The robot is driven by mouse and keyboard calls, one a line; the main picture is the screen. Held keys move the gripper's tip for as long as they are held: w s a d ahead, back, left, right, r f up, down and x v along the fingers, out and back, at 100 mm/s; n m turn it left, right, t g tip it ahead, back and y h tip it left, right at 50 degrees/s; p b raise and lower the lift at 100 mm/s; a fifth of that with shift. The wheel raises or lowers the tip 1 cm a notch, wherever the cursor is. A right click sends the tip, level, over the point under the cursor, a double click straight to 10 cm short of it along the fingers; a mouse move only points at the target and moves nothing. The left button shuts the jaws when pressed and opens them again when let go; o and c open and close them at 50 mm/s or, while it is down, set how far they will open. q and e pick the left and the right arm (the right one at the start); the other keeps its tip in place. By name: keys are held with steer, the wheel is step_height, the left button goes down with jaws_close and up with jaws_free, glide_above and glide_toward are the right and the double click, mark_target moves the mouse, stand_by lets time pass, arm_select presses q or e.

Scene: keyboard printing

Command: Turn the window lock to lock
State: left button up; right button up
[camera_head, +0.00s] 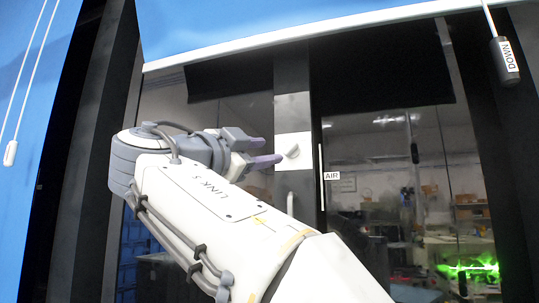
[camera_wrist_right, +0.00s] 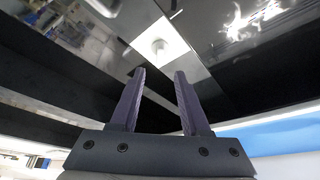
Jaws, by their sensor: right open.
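The window lock is a small white knob (camera_head: 292,151) on a pale plate, fixed to the dark upright window frame near the middle of the head view. In the right wrist view the knob (camera_wrist_right: 159,47) shows beyond the fingertips, roughly centred between them. My right gripper (camera_head: 272,151) has two purple fingers pointing at the lock from the left. In the wrist view the right gripper (camera_wrist_right: 160,72) is open and empty, with a gap between its fingers and the knob. Whether a fingertip touches the plate is unclear. My left gripper is not in view.
A blue blind (camera_head: 240,22) with a white bottom rail hangs above. A pull cord with a dark "DOWN" weight (camera_head: 505,60) hangs at the upper right. A small "AIR" label (camera_head: 332,176) sits right of the frame. Glass panes flank the upright frame.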

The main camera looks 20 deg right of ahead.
mark_target(288, 149)
steer(key=p+x, duration=0.3)
steer(key=x, duration=0.4)
steer(key=shift+w+d+r, duration=0.15)
steer(key=shift+d+r, duration=0.05)
steer(key=shift+r, duration=0.05)
steer(key=shift+w+d+p, duration=0.35)
steer(key=shift+w+d, duration=0.05)
jaws_close()
